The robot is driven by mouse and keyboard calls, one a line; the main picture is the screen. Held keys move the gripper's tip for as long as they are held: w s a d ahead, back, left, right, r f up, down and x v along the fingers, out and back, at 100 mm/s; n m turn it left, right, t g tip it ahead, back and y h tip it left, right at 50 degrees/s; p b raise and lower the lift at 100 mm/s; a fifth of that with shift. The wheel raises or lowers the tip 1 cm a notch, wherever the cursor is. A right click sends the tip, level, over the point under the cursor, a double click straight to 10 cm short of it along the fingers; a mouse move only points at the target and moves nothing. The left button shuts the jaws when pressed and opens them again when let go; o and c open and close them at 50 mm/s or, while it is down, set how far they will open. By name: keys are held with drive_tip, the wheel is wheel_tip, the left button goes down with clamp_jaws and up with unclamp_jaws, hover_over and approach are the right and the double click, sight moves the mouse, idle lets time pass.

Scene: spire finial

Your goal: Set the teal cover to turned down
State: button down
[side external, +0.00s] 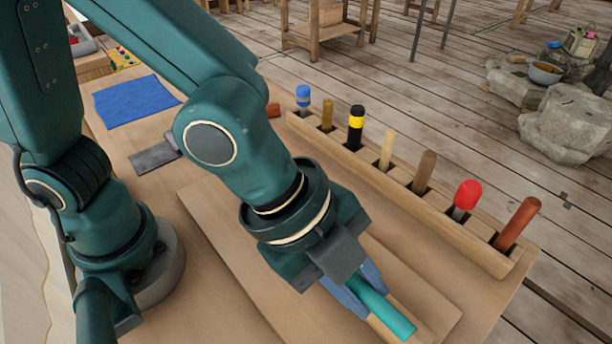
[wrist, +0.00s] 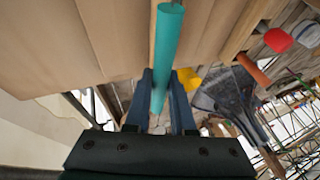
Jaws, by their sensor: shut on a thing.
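The teal cover (side external: 390,312) is a long, narrow, rounded piece at the lower middle of the side view. My gripper (side external: 358,288) is shut on it, with one blue-grey finger on each side. A pale wooden strip (side external: 386,332) lies along and under the cover; I cannot tell whether they touch. In the wrist view the cover (wrist: 168,45) runs from the top edge down between my gripper's fingers (wrist: 161,95). My gripper and wrist hide its rear part in the side view. Its underside is hidden, so I cannot tell which way it faces.
A flat board (side external: 232,262) lies on the workbench under my gripper. A wooden rack (side external: 400,195) with several upright tool handles stands along the bench's far right edge. A blue cloth (side external: 135,101) and a grey plate (side external: 153,157) lie at the back left.

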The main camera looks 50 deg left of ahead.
sight(357, 286)
drive_tip(key=c, duration=0.8)
unclamp_jaws()
drive_tip(key=shift+o, duration=0.2)
drive_tip(key=shift+s+r, duration=0.1)
drive_tip(key=shift+r, duration=0.2)
drive_tip(key=shift+v, duration=2.25)
drive_tip(key=shift+a, duration=0.15)
